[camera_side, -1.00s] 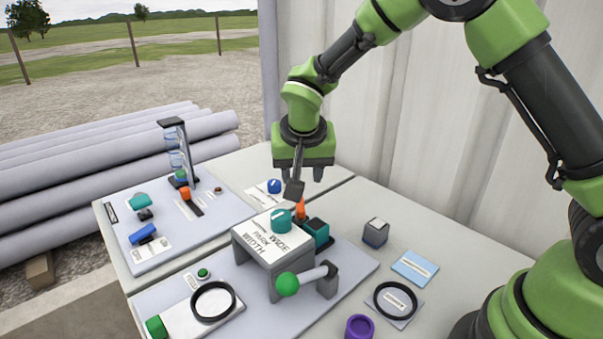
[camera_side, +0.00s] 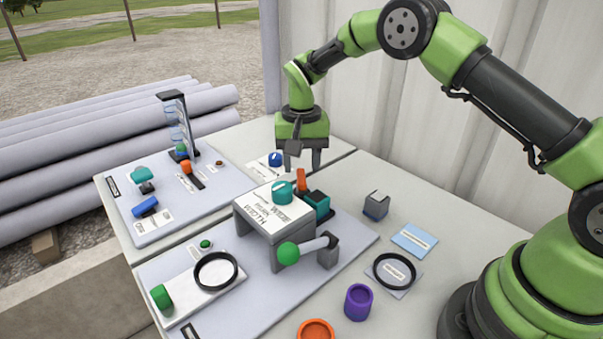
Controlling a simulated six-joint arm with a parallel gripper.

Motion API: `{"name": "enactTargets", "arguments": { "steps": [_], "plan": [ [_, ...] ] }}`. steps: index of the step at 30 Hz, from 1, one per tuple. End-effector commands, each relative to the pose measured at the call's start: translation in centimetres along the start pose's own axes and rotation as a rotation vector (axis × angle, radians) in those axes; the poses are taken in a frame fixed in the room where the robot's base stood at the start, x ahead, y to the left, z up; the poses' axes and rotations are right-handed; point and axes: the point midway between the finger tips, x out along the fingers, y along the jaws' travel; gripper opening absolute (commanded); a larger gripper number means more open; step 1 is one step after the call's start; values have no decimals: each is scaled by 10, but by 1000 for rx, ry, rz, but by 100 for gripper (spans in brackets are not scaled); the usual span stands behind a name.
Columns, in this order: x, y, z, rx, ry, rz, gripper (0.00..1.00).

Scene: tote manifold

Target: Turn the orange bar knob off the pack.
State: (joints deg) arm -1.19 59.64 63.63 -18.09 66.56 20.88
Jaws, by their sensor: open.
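The orange bar knob (camera_side: 301,180) appears as a small upright orange bar behind the grey raised block (camera_side: 251,224), beside a dark teal box (camera_side: 318,204). I take this box to be the pack; the knob's base is hidden by the block and the teal round knob (camera_side: 282,193). My gripper (camera_side: 303,170) points down, open and empty, just above the orange bar in the picture. Its left finger ends near the bar's top and its right finger is to the right. I cannot tell the depth gap between fingers and bar; no contact shows.
A blue knob (camera_side: 275,159) is behind. A left board (camera_side: 160,225) carries a tall dark frame (camera_side: 187,125). A grey cube (camera_side: 376,207), purple cup (camera_side: 359,302) and orange ring (camera_side: 316,331) stand to the right and front.

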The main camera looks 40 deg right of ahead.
Motion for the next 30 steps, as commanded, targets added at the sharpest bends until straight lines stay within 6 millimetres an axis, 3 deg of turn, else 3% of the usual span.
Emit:
{"name": "enactTargets", "arguments": {
  "steps": [6,17,23,30],
  "plan": [
    [28,0,0,0,-1,1,45],
    [32,0,0,0,2,-1,45],
    [32,0,0,0,2,-1,0],
    [32,0,0,10,1,0,0]
  ]
}}
